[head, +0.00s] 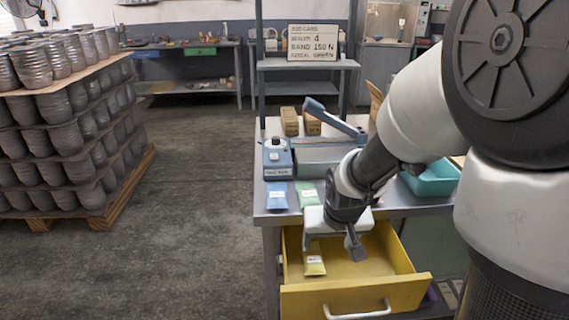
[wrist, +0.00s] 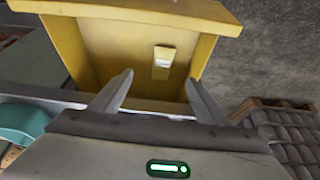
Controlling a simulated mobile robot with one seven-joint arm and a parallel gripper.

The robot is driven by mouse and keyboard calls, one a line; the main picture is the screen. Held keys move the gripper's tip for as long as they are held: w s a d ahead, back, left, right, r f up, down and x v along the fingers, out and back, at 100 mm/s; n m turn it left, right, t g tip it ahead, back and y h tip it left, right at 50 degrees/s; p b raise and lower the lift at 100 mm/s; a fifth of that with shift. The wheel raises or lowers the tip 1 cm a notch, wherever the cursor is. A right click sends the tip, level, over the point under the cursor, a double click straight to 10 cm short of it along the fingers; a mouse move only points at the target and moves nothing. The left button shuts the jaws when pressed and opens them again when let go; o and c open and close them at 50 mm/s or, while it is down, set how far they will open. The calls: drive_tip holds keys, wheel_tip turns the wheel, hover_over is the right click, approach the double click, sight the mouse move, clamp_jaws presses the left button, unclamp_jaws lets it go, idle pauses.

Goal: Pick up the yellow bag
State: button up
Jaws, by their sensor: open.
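The yellow bag (head: 314,262) has a white label and lies inside the open yellow drawer (head: 353,297), toward its left side in the head view. In the wrist view the yellow bag (wrist: 163,60) lies on the drawer floor, beyond and between the fingertips. My gripper (head: 332,243) is over the back part of the drawer, above the bag and apart from it. In the wrist view my gripper (wrist: 158,82) shows its two fingers spread with nothing between them.
A blue bag (head: 276,197) and a green bag (head: 307,194) lie on the bench top (head: 262,215) above the drawer. A blue device (head: 277,160), a sealer-like machine (head: 325,150) and a teal bin (head: 432,179) stand behind.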

drive_tip(key=b, duration=0.3)
approach(315, 264)
drive_tip(key=x, duration=0.2)
drive_tip(key=shift+d+f, duration=0.15)
drive_tip(key=shift+f, duration=0.3)
drive_tip(key=shift+w+b+x, duration=0.2)
drive_tip(key=shift+b+x, duration=0.4)
drive_tip(key=shift+x, duration=2.6)
drive_tip(key=shift+r, duration=0.15)
drive_tip(key=c, duration=1.2)
